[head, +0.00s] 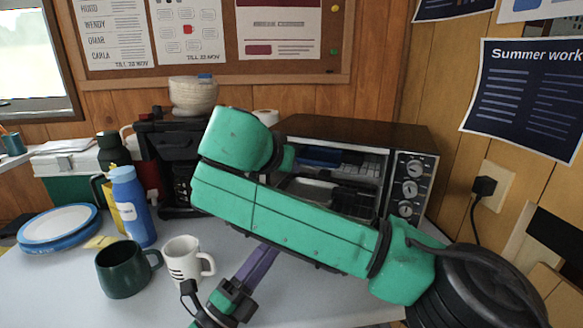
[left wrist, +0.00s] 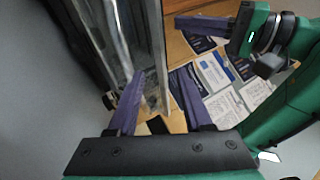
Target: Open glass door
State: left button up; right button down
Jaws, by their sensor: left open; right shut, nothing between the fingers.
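The oven (head: 375,137) with a brown top and a column of knobs stands at the back of the table. Its rack and contents show inside; my green arm hides the lower front, so how far the door stands open cannot be told. In the left wrist view the glass door (left wrist: 112,35) shows with a metal edge (left wrist: 155,50). My left gripper (left wrist: 158,76) is open, fingers on either side of that edge; contact is unclear. It is hidden in the head view. My right gripper (head: 268,252) is shut and empty below the oven front; it also shows in the left wrist view (left wrist: 187,23).
A green mug (head: 122,272), a white mug (head: 180,262), a blue bottle (head: 131,208) and stacked plates (head: 58,225) stand at the left. A coffee machine (head: 170,150) is beside the oven. A plug (head: 484,187) sits in the wall at right. The front table is mostly clear.

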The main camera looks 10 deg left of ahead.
pick_arm(q)
jog(key=s+d+f+m+g+h, duration=0.1)
jog(key=s+d+f+m+g, duration=0.3)
jog(key=s+d+f+m, duration=0.25)
jog(key=s+d+f+m+g+h, duration=0.1)
jog(key=s+d+f+m+g, duration=0.2)
jog(key=d+f+m+g, duration=0.45)
jog(key=a+f+n+y, duration=0.6)
jog(key=a+f+n, duration=0.35)
jog(key=f, duration=0.55)
jog(key=a+f+n+y, duration=0.5)
jog(key=a+f+n, duration=0.5)
jog(key=f, duration=0.5)
jog(key=s+a+f+n+g+y, duration=0.1)
jog(key=s+a+f+n+g, duration=0.2)
jog(key=s+f+n, duration=0.5)
jog(key=s+a+f+n+g+y, duration=0.1)
jog(key=s+a+f+n+g, duration=0.2)
jog(key=s+f+n, duration=0.5)
jog(key=shift+s+a+f+n+g, duration=0.15)
jog(key=shift+s+f+n+g, duration=0.15)
jog(key=shift+s+n+g, duration=0.7)
pick_arm(e)
jog(key=shift+w+d, duration=0.1)
jog(key=shift+w, duration=0.25)
pick_arm(q)
jog(key=shift+w, duration=0.2)
pick_arm(e)
jog(key=shift+s, duration=0.1)
